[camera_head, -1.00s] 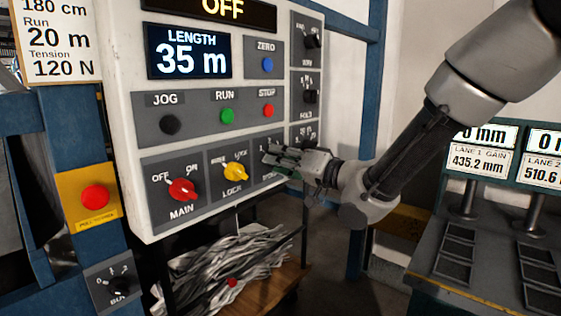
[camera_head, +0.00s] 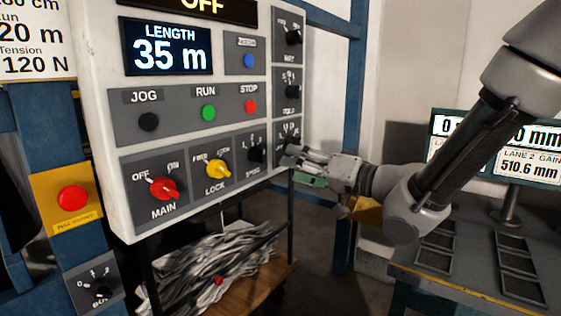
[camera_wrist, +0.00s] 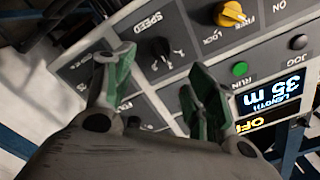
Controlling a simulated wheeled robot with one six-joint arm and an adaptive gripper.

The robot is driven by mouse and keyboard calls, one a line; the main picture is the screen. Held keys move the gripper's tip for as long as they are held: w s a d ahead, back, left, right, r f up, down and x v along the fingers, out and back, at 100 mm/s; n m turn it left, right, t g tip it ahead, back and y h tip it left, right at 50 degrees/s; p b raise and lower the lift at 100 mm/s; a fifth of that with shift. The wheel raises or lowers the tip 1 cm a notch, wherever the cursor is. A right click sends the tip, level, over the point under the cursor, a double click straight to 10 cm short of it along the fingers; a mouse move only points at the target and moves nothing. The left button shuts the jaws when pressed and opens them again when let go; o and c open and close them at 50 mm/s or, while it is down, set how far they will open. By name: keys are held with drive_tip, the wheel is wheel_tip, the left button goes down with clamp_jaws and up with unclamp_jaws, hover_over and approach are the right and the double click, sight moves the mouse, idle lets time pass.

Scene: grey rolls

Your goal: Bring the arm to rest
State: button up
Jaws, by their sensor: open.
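My gripper (camera_head: 292,160) is at the lower right edge of the white control panel (camera_head: 92,60), with its fingers pointing left toward it. In the wrist view my gripper (camera_wrist: 157,72) has its two green-padded fingers spread apart with nothing between them. The black SPEED knob (camera_head: 256,151) lies left of the fingertips in the head view. In the wrist view the SPEED knob (camera_wrist: 155,50) shows beyond the gap between the fingers. I cannot tell how far the fingertips are from the panel face. My arm reaches in from the upper right.
The panel carries a red MAIN knob (camera_head: 165,188), a yellow LOCK knob (camera_head: 217,169) and several buttons. A red button (camera_head: 73,199) sits on a blue post at left. A cart of crumpled grey strips (camera_head: 205,262) stands below. A grey bench (camera_head: 465,270) with displays is at right.

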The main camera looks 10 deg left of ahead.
drive_tip(key=shift+v, duration=0.8)
